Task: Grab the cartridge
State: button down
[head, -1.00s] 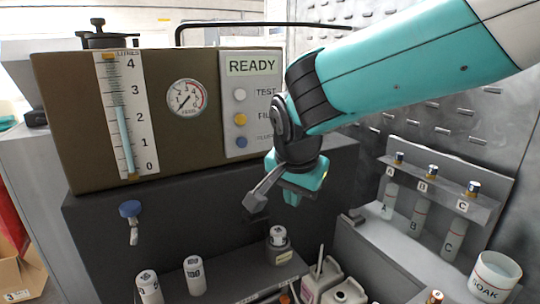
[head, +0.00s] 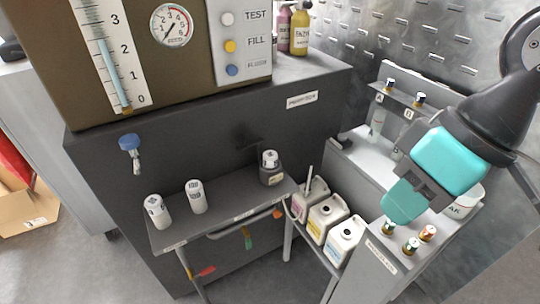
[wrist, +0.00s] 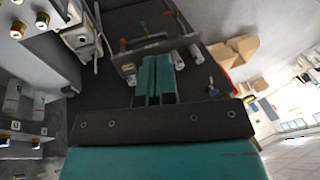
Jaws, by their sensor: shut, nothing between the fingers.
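Two white cartridge-like cylinders with dark markings, a left one (head: 157,210) and a right one (head: 196,197), stand upright on a small grey shelf (head: 225,219) in the head view. A third white-topped one (head: 270,160) sits in a dark holder (head: 271,177) at the shelf's right end. Which one is the cartridge I cannot tell. My gripper (head: 399,208) is shut and empty, to the right of the shelf and apart from it. In the wrist view its teal fingers (wrist: 157,66) lie together and point toward the shelf (wrist: 150,50).
White canisters (head: 327,216) stand between the shelf and a right-hand bench (head: 372,268) with several small capped vials (head: 411,245). A rack with vials (head: 378,118) stands behind my gripper. A blue-handled tap (head: 129,142) juts from the dark machine front (head: 230,125).

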aim_at(270, 157)
jog(key=u, duration=1.75)
jog(key=i, duration=1.05)
jog(key=z, duration=1.95)
